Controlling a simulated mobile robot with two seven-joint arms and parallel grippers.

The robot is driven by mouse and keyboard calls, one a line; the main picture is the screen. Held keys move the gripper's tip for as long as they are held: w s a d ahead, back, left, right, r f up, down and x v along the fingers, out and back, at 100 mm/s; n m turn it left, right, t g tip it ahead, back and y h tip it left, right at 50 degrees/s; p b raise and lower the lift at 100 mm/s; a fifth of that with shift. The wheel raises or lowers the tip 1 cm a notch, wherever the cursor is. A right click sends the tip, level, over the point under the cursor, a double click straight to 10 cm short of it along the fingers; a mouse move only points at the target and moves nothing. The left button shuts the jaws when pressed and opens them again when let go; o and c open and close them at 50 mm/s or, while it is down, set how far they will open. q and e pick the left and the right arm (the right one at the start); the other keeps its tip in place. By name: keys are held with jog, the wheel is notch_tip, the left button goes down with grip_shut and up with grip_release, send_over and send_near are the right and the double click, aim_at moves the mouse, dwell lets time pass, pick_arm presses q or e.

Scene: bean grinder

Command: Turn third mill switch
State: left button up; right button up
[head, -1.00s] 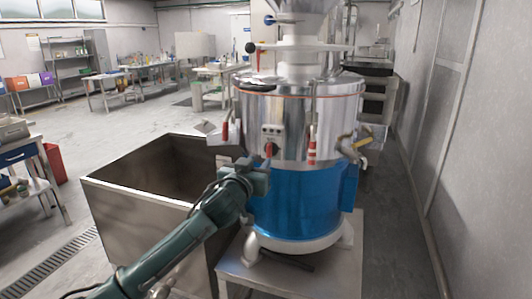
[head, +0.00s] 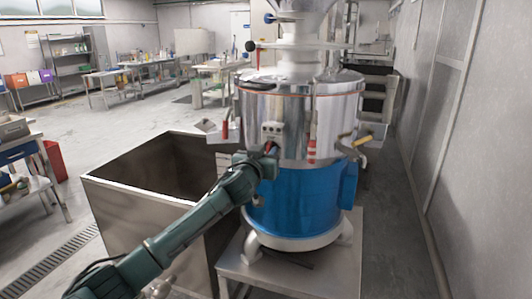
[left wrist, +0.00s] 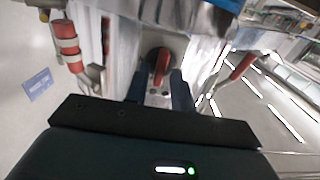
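The mill has a shiny steel upper drum (head: 340,112) and a blue lower body (head: 300,205). A small grey switch panel (head: 272,130) is on the drum's front, with a red switch handle (head: 268,147) at its lower part. My left gripper (head: 267,160) is at this handle and partly hides it. In the left wrist view the red handle (left wrist: 161,66) stands on a dark round base, between and just beyond the two dark fingers (left wrist: 160,88). The fingers are apart, with gaps on both sides of the handle. My right gripper is not in view.
A large open steel bin (head: 130,205) stands left of the mill, below my left arm. The mill rests on a metal stand (head: 340,265). Red-handled clamps, such as one on the drum's front (head: 312,150), and a yellow-handled lever (head: 362,141) stick out nearby.

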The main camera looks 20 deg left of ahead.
pick_arm(q)
grip_shut()
